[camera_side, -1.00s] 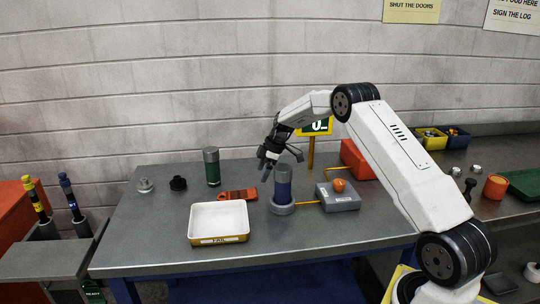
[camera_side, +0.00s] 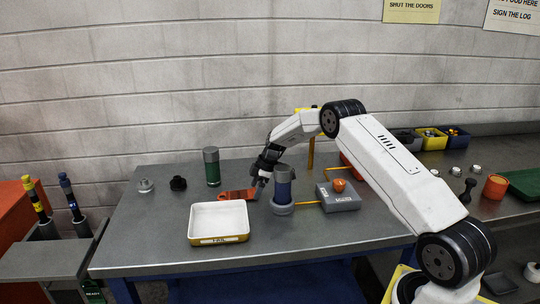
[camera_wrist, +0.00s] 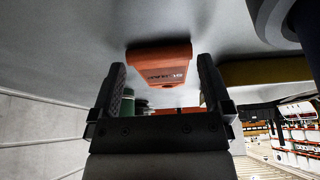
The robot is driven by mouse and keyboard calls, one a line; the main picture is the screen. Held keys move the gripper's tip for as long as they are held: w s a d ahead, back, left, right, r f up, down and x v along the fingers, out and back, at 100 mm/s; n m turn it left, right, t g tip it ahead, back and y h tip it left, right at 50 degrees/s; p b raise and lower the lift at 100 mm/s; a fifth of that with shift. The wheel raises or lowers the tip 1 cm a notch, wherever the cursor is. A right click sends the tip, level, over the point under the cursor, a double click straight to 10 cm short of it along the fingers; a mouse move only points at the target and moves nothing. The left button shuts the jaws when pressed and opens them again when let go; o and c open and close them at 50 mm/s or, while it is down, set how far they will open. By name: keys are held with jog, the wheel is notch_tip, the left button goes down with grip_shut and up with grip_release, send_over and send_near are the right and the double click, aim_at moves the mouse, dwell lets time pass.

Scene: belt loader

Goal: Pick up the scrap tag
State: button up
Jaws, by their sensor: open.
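The scrap tag (camera_side: 238,195) is a flat orange-red piece lying on the grey table, behind the white tray. In the wrist view the tag (camera_wrist: 160,63) shows dark lettering and lies ahead of the fingers, roughly between their tips. My gripper (camera_side: 259,183) is low at the right end of the tag. In the wrist view my gripper (camera_wrist: 162,72) is open, with a black finger on each side and nothing held. I cannot tell whether a finger touches the tag.
A blue-grey cylinder (camera_side: 283,187) in a grey ring base stands close to the right of my gripper. The white tray (camera_side: 219,239) with a yellow front is nearer. A dark green cylinder (camera_side: 212,168) stands behind left. A grey box with an orange button (camera_side: 340,184) is right.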

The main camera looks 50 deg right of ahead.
jog(key=shift+w+a+f, duration=0.1)
jog(key=shift+f, duration=0.3)
jog(key=c, duration=0.9)
jog(key=shift+r, duration=0.15)
notch_tip(320, 180, up, 18)
jog(key=shift+f, duration=0.1)
dwell(0.8)
